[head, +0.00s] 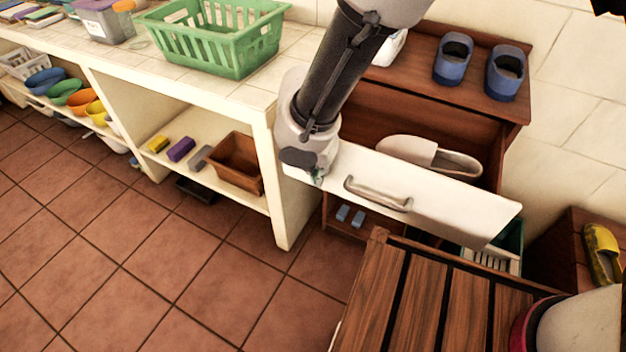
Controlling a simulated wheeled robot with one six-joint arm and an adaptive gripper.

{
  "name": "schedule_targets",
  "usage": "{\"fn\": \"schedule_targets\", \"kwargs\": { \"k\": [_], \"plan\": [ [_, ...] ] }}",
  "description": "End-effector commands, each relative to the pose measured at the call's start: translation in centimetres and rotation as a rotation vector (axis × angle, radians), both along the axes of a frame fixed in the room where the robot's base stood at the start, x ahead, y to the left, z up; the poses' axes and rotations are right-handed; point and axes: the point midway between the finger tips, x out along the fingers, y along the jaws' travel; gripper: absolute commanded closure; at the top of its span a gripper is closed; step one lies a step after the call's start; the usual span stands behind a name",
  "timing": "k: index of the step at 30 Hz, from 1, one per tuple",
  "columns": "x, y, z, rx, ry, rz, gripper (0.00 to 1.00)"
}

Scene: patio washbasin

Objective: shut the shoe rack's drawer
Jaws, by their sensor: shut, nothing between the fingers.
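The shoe rack (507,125) is dark brown wood and stands against the tiled wall. Its drawer (450,207) has a white front with a metal bar handle (378,195) and is pulled out. A pale slipper (430,156) lies in the drawer. My arm comes down from the top, and its end is at the left end of the drawer front. My gripper (316,178) is shut and points down there, left of the handle. Its fingertips are mostly hidden behind the wrist, so I cannot tell whether they touch the drawer front.
Blue slippers (453,60) stand on the rack's top. A slatted wooden bench (420,300) stands close in front of the drawer. The tiled counter (185,85) on the left holds a green basket (215,40). The floor (190,270) at left is clear.

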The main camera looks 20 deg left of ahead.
Motion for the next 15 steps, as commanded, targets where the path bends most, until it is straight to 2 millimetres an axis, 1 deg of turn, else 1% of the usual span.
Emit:
{"fn": "schedule_targets", "kwargs": {
  "k": [1, 5, 15],
  "plan": [
    [1.3, -0.1, 0.0, 0.000, 0.000, -0.006, 1.00],
    [4.7, -0.4, 0.0, 0.001, 0.000, -0.007, 1.00],
    [14.2, -1.2, -0.1, 0.001, -0.001, -0.007, 1.00]
  ]
}}
